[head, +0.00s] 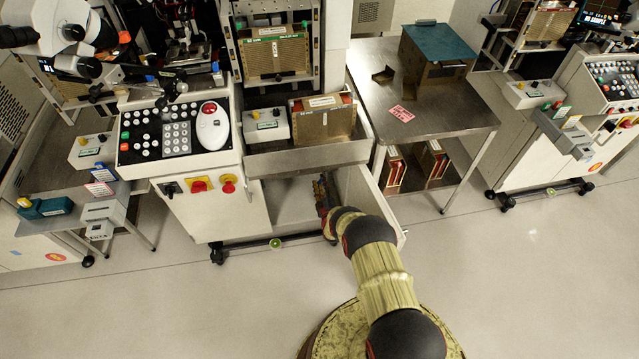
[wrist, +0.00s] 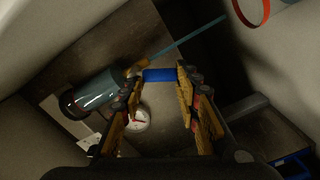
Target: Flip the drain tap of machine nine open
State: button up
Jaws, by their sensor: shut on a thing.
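My gripper (head: 324,192) reaches into the open cabinet (head: 290,205) under the middle machine. In the wrist view my gripper (wrist: 160,82) has its two yellow-padded fingers on either side of a short blue tap handle (wrist: 160,74), shut on it at the fingertips. The handle lies crosswise between the tips. A brass fitting (wrist: 135,68) and a thin blue-green tube (wrist: 190,40) are close by it. The tap's body is mostly hidden by the fingers. In the head view my arm hides the tap. I cannot read a machine number.
A dark green cylinder (wrist: 93,95) lies left of my fingers, and a white round gauge (wrist: 137,119) shows between them. A red ring (wrist: 252,12) is at the upper right. The cabinet door (head: 370,200) stands open beside my arm. A steel table (head: 425,100) stands to the right.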

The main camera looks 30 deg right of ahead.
jog(key=shift+d+f+n, duration=0.1)
jog(key=shift+n, duration=0.4)
jog(key=o, duration=1.2)
jog(key=shift+c, duration=0.2)
jog(key=v, duration=1.2)
jog(key=shift+c, duration=0.2)
